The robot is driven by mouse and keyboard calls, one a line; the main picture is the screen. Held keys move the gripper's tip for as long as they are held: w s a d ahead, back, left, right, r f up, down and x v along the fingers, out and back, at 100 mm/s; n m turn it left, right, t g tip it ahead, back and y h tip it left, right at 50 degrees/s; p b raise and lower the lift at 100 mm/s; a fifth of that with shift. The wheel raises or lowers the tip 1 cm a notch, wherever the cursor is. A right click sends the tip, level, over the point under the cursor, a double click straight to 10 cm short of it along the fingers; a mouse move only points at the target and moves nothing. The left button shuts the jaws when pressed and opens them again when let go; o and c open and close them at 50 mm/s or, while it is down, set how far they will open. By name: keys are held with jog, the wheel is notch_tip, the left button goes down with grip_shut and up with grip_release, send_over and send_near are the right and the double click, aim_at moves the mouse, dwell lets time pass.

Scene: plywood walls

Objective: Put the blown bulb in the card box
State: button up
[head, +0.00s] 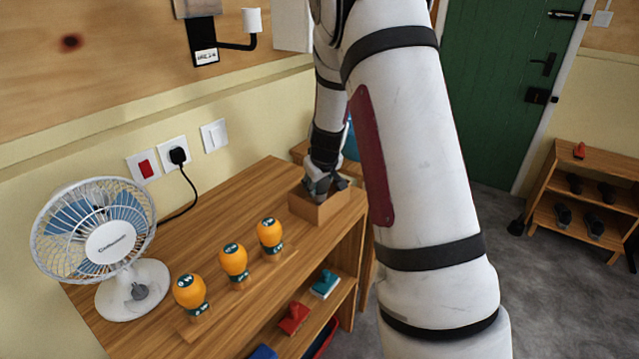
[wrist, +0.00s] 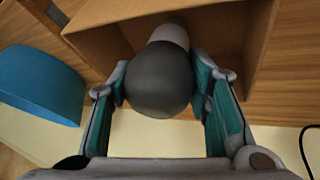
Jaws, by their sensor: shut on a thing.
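The card box (head: 322,208) stands open-topped near the right end of the wooden shelf top. My gripper (head: 325,185) is over the box, with its fingers low at the box opening. In the wrist view my gripper (wrist: 163,88) is shut on a dark grey bulb (wrist: 160,78), one finger on each side of its round part. The bulb's paler narrow end points into the card box (wrist: 105,40). I cannot tell whether it touches the box floor. In the head view the gripper hides the bulb.
Several orange bulbs, such as this one (head: 233,262), stand in a row on the shelf top (head: 215,225). A white and blue fan (head: 100,245) is at the left end. A blue rounded thing (wrist: 40,85) is beside the box.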

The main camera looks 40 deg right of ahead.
jog(key=shift+f, duration=0.1)
jog(key=shift+f, duration=0.1)
jog(key=o, duration=1.2)
jog(key=shift+c, duration=0.2)
